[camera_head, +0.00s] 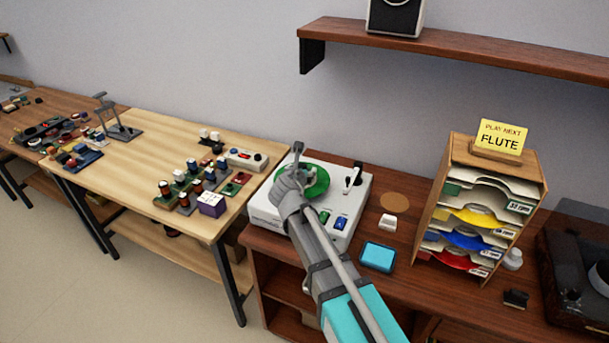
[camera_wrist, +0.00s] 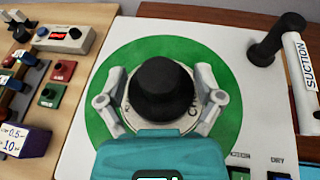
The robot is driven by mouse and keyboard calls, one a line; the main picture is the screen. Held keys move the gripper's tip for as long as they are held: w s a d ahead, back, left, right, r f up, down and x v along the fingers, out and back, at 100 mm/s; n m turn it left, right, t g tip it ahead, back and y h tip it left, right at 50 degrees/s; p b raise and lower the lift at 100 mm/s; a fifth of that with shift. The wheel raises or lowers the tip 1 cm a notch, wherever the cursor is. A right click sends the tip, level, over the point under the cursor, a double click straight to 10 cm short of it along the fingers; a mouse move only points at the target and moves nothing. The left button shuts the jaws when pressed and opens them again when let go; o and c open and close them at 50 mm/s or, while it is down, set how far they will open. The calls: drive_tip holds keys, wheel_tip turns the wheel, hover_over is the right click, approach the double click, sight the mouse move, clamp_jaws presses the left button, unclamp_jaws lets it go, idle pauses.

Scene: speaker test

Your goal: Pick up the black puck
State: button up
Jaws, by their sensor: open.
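The black puck (camera_wrist: 162,90) stands at the centre of a green record (camera_wrist: 135,55), over its pale label, in the wrist view. The record lies on a white machine (camera_head: 267,208). My gripper (camera_wrist: 160,82) is open, with one finger on each side of the puck and a visible gap on both sides. In the head view my gripper (camera_head: 292,182) is over the record (camera_head: 318,184) and hides most of the puck.
A black-and-white suction arm (camera_head: 353,178) stands at the machine's right; its SUCTION label shows in the wrist view. Green and blue buttons (camera_head: 340,222) are at its front. A record rack (camera_head: 443,190) stands right. A crowded wooden table (camera_head: 140,160) is left.

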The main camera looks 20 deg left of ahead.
sight(302, 165)
clamp_jaws()
idle(0.4)
drive_tip(key=shift+r, duration=0.15)
wheel_tip(302, 165, up, 3)
drive_tip(key=p, duration=0.3)
drive_tip(key=s+d+r+p, duration=0.6)
drive_tip(key=s+r+p, duration=0.3)
drive_tip(key=s, duration=0.3)
drive_tip(key=shift+s+d+r+p, duration=0.15)
drive_tip(key=shift+d+r+p, duration=0.25)
drive_tip(key=shift+p, duration=0.15)
